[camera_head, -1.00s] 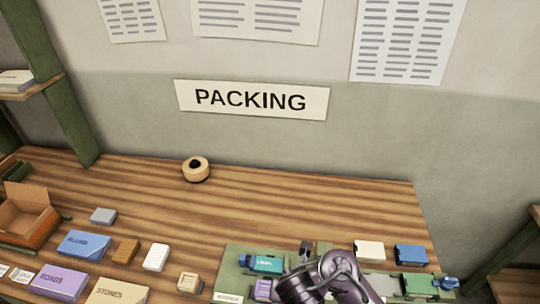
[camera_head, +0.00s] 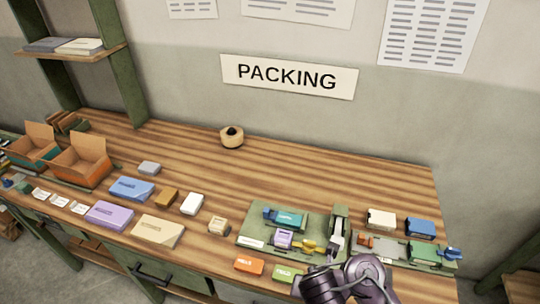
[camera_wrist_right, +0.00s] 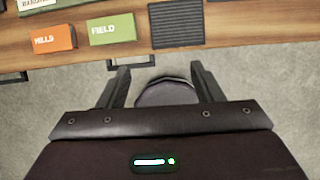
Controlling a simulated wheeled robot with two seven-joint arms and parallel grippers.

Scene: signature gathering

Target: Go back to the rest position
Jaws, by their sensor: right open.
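My right arm comes in at the bottom right of the head view, in front of the table (camera_head: 330,175); its fingertips do not show there. In the right wrist view my right gripper (camera_wrist_right: 158,70) is open and empty, its two fingers apart over the floor just off the table's front edge. My left gripper is in neither view.
A green tray (camera_head: 254,227) with several small items lies near my right arm. An orange box (camera_head: 249,265) and a green box (camera_wrist_right: 112,29) lie at the front edge. Two open cartons (camera_head: 82,160) stand at left.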

